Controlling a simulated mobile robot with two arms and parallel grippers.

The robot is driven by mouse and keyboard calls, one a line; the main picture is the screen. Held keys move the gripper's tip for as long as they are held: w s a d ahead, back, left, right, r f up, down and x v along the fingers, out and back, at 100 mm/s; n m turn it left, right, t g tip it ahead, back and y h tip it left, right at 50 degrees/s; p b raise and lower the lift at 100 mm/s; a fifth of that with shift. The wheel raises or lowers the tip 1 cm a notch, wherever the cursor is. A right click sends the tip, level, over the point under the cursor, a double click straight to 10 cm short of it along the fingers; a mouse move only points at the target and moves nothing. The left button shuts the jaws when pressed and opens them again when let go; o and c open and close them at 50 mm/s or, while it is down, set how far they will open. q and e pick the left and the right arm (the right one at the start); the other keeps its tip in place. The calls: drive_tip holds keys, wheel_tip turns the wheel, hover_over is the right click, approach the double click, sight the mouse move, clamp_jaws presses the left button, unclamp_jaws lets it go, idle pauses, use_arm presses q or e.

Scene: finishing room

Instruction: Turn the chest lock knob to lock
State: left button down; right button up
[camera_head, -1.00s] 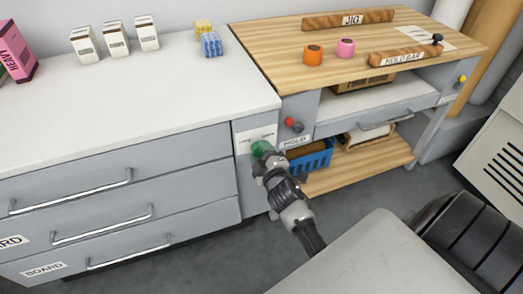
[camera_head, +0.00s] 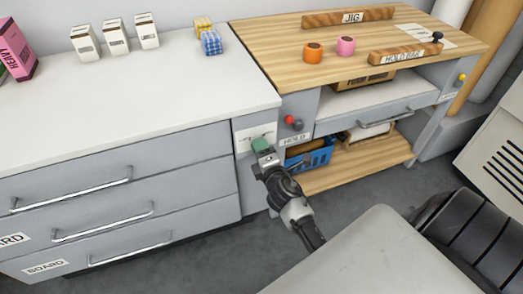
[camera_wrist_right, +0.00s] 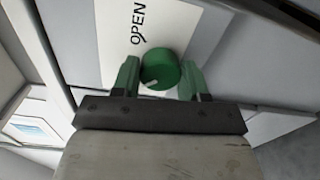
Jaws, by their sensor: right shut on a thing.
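The green round lock knob (camera_wrist_right: 161,67) sits on a white label plate (camera_wrist_right: 115,40) that reads "OPEN" in the right wrist view. A pale mark shows at the knob's lower edge there. My right gripper (camera_wrist_right: 160,76) has its green fingers on either side of the knob and is shut on it. In the head view my right gripper (camera_head: 261,145) reaches the narrow panel at the right end of the grey chest (camera_head: 225,160) and hides the knob. The white label plate (camera_head: 243,140) shows partly behind it. My left gripper is not in view.
A wooden-topped bench (camera_head: 290,75) stands right of the chest, with a red knob (camera_head: 289,119) and a "HOLD" label close to my right gripper. A blue basket (camera_head: 318,158) sits on its low shelf. The chest's drawer handles (camera_head: 72,190) stick out at left.

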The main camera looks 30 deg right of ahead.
idle(0.5)
drive_tip(key=o, duration=0.9)
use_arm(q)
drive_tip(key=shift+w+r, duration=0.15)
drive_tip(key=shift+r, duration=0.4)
use_arm(e)
drive_tip(key=v, duration=1)
drive_tip(key=shift+s+a, duration=0.1)
drive_tip(key=shift+s, duration=0.3)
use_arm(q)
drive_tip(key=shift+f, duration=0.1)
